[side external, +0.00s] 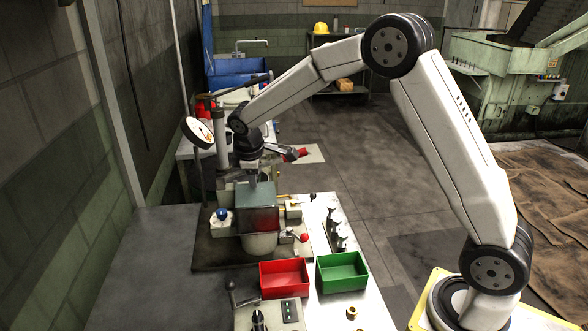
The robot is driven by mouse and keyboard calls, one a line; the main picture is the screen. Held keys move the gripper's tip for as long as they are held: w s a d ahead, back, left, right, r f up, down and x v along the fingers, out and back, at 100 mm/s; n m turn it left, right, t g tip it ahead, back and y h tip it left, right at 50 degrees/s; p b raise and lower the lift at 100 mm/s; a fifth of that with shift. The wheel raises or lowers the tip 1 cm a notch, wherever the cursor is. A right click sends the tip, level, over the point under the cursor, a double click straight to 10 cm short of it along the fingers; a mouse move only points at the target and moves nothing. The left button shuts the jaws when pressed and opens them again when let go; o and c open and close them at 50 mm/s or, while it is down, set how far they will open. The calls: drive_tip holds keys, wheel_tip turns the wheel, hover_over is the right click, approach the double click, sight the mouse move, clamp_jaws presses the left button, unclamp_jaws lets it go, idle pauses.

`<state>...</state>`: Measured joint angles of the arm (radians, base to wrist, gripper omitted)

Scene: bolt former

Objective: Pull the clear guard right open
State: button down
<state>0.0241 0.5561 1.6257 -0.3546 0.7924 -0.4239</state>
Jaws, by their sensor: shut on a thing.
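The clear guard (256,220) is a see-through panel on the bolt former (221,222) at the left of the bench. In the side external view it looks dark and greenish, with the machine showing through it. My gripper (252,180) reaches down to the guard's top edge and is shut on the guard. The fingertips are small and partly hidden by the wrist and the guard. How far the guard stands open cannot be told from this angle.
A red bin (285,279) and a green bin (343,272) stand on the near bench. The grey surface (150,265) at left is clear.

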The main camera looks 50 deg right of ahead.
drive_tip(key=w+d, duration=0.8)
idle(0.5)
drive_tip(key=shift+r, duration=0.15)
drive_tip(key=c, duration=0.7)
unclamp_jaws()
drive_tip(key=shift+d, duration=0.1)
drive_tip(key=o, duration=0.3)
drive_tip(key=v, duration=0.7)
drive_tip(key=shift+a+r, duration=0.2)
drive_tip(key=shift+r, duration=0.1)
drive_tip(key=shift+s, duration=0.1)
